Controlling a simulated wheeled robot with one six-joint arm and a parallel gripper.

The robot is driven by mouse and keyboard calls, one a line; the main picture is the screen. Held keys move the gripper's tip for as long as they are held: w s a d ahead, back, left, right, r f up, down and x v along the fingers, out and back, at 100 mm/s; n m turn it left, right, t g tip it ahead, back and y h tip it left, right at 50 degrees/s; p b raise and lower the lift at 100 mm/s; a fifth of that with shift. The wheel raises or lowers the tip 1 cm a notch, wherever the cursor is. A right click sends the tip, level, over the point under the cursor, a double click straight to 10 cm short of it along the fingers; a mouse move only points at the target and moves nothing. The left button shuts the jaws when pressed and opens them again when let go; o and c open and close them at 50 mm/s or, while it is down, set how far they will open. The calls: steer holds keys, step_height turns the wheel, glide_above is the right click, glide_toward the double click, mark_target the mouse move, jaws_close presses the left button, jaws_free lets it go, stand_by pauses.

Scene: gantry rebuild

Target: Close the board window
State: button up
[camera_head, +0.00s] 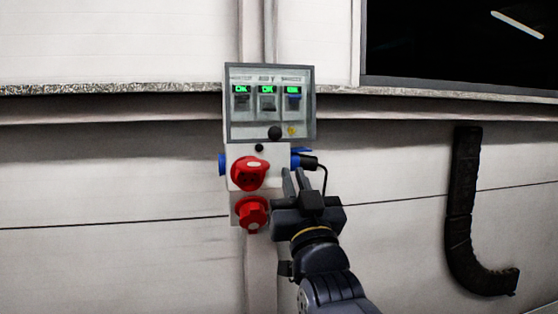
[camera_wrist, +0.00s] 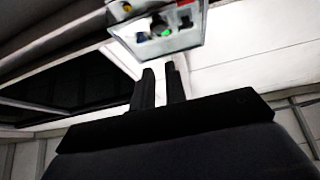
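The board (camera_head: 235,150) is a light box on the wall, with a grey-framed, see-through window (camera_head: 312,105) on its upper part. Behind the window, several switches (camera_head: 268,102) show green lit labels. A dark round knob (camera_head: 274,133) is near the window's lower edge. I cannot tell whether the window is fully shut. My gripper (camera_head: 293,172) is below and right of the window, beside the board's lower part, with its fingers pointing up.
Two red sockets (camera_head: 249,174) (camera_head: 252,212) project from the board's lower front. A blue socket with a black plug and cable (camera_head: 308,162) sticks out on the right, close to my fingers. A black duct (camera_head: 462,205) runs down the wall at right. A dark window pane (camera_head: 460,45) is at upper right.

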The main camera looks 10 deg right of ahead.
mark_target(275, 135)
steer(key=o, duration=0.4)
steer(key=w+r+m+h+p, duration=0.1)
steer(key=p, duration=0.1)
steer(key=w+a+r+m+g+h+p, duration=0.1)
steer(key=p, duration=0.1)
steer(key=shift+w+r+m+g, duration=0.2)
steer(key=shift+r+m+g, duration=0.1)
steer(key=shift+r+m, duration=0.1)
steer(key=o, duration=0.3)
steer(key=shift+w+a+f+m+g+p, duration=0.1)
steer(key=shift+w+a+m+g+p, duration=0.15)
steer(key=shift+w+p, duration=0.2)
steer(key=shift+o, duration=0.6)
steer(key=shift+w+d, duration=0.1)
steer(key=shift+w, duration=0.1)
steer(key=p+x, duration=0.2)
steer(key=x, duration=0.8)
steer(key=shift+p, duration=0.3)
jaws_close()
steer(key=shift+w, duration=0.1)
